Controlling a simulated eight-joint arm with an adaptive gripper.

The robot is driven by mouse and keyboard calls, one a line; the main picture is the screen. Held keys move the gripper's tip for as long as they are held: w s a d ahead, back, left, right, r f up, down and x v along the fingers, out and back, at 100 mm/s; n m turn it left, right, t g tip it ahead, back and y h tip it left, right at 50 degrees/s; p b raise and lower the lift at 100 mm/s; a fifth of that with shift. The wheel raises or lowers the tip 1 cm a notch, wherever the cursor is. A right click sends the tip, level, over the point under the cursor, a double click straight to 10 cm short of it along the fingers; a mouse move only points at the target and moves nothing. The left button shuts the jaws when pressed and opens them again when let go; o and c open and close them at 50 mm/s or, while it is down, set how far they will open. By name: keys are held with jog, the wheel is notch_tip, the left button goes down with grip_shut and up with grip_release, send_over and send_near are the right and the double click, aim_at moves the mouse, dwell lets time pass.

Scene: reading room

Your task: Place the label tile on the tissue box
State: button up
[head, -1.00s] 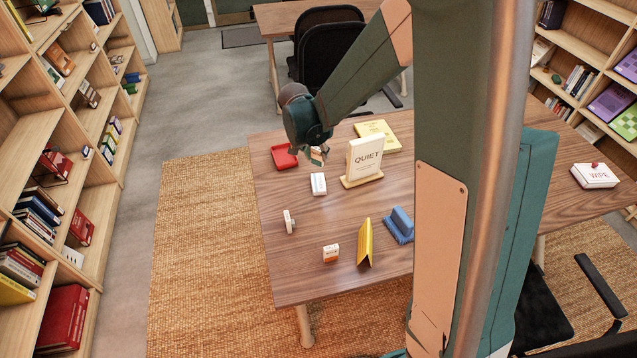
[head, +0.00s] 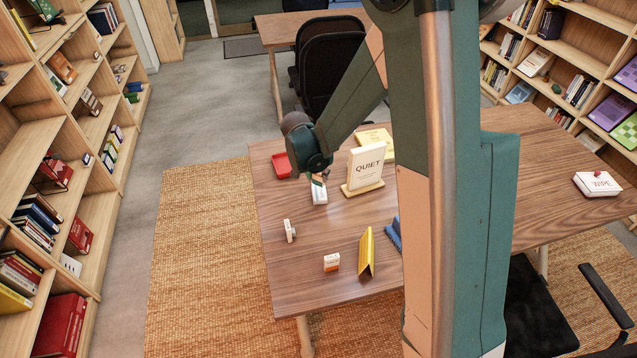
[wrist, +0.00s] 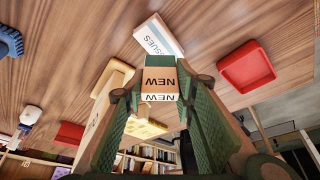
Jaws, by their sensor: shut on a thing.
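My gripper (wrist: 157,97) is shut on the label tile (wrist: 159,80), a small tan and white block marked "NEW", seen between the fingers in the wrist view. The tissue box (wrist: 160,38) is a white box with partly visible "ISSUES" lettering, lying on the table just beyond the tile. In the head view, my gripper (head: 317,176) is right at the far end of the tissue box (head: 319,195) and hides part of it. I cannot tell whether the tile touches the box.
A red tray (head: 284,164) lies behind on the left of the table. A "QUIET" sign (head: 366,168) stands close on the right. A yellow tented thing (head: 366,252), a small orange-white box (head: 331,262) and a white item (head: 289,230) stand nearer.

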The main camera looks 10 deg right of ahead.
aim_at(317, 179)
dwell(0.3)
jog(key=shift+f+b, duration=0.35)
jog(key=shift+f, duration=1.55)
jog(key=shift+f, duration=0.15)
jog(key=o, duration=0.9)
jog(key=p+v, duration=0.2)
jog(key=v, duration=1)
jog(key=shift+r, duration=0.2)
